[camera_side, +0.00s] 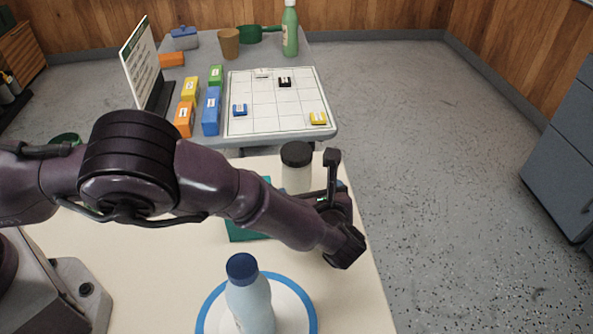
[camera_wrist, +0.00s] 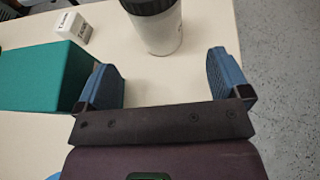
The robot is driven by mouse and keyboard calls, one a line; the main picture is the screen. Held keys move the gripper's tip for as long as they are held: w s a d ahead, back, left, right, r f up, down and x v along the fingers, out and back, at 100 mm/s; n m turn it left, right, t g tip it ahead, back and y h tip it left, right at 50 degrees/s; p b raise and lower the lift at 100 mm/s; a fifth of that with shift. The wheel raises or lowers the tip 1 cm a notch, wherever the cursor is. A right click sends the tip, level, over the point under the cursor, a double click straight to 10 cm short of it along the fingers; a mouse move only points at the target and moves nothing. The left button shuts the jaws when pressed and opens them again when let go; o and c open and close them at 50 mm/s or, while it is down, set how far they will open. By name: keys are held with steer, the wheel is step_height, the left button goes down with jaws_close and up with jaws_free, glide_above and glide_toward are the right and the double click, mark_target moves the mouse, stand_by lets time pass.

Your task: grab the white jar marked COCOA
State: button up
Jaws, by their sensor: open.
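A whitish jar with a black lid (camera_side: 297,174) stands upright on the near cream table; in the wrist view its body (camera_wrist: 160,32) is partly cut off by the top edge. No COCOA mark is readable on it. My gripper (camera_wrist: 161,65) is open and empty, its two blue fingers spread wide. The jar is ahead of the fingertips, lined up with the gap between them and apart from both. In the side view my arm reaches over the table and partly hides the area beside the jar.
A teal box (camera_wrist: 40,75) lies left of my gripper, with a small white lettered block (camera_wrist: 73,26) behind it. A blue-capped bottle (camera_side: 249,295) stands on a blue-rimmed plate (camera_side: 312,303). The table edge is close on the right. A grid board (camera_side: 265,118) lies on the far table.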

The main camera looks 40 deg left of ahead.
mark_target(301, 180)
steer(key=x, duration=0.9)
steer(key=shift+a, duration=0.1)
steer(key=c, duration=1.2)
